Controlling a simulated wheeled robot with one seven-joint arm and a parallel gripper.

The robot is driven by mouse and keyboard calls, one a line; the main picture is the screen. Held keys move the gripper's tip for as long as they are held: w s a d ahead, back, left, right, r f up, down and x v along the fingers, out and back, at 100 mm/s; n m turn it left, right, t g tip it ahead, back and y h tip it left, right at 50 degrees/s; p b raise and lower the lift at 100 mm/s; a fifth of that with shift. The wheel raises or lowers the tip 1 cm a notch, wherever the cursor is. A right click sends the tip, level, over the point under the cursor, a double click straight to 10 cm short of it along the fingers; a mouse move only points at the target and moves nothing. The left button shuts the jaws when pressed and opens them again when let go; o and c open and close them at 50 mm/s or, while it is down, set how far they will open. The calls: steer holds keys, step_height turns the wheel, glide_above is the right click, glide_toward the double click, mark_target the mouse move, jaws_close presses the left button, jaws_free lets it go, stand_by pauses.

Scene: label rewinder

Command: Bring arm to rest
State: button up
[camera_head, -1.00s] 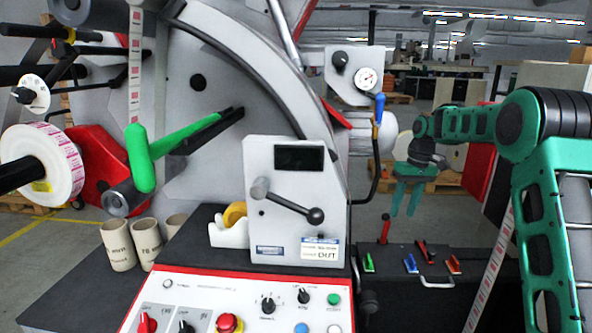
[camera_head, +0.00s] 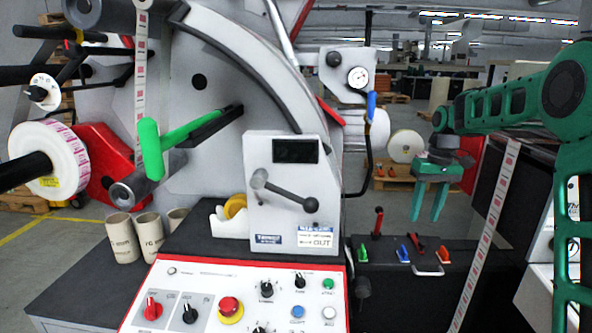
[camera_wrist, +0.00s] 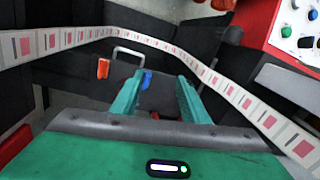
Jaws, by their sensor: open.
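My gripper (camera_head: 427,203) hangs at the right in the head view, with its two green fingers pointing down. It is open, with clear space between the fingers and nothing held. It hangs in the air above and behind the dark bench with the small coloured tools. In the wrist view my gripper (camera_wrist: 155,95) shows both green fingers spread apart. My green arm runs from the right edge of the head view to the gripper.
A label strip (camera_head: 492,222) hangs down right of my gripper; it also crosses the wrist view (camera_wrist: 215,75). A control panel (camera_head: 235,295), a grey box with a lever (camera_head: 290,225), a label roll (camera_head: 60,160) and several cardboard cores (camera_head: 122,238) are left. Small clips (camera_head: 402,254) lie on the dark bench.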

steer(key=s+d+r+m, duration=0.1)
steer(key=s+d+m, duration=0.1)
steer(key=s, duration=0.9)
steer(key=s+d+r+m, duration=0.1)
steer(key=s+d+m, duration=0.15)
steer(key=s, duration=0.85)
steer(key=s+f+m, duration=0.1)
steer(key=s+f, duration=0.2)
steer(key=s, duration=0.7)
steer(key=s+f+m, duration=0.2)
steer(key=s+f, duration=0.1)
steer(key=s, duration=0.7)
steer(key=shift+s+h, duration=0.3)
steer(key=shift+h, duration=0.1)
steer(key=shift+d+f, duration=0.1)
steer(key=shift+f, duration=0.05)
steer(key=shift+c, duration=1.2)
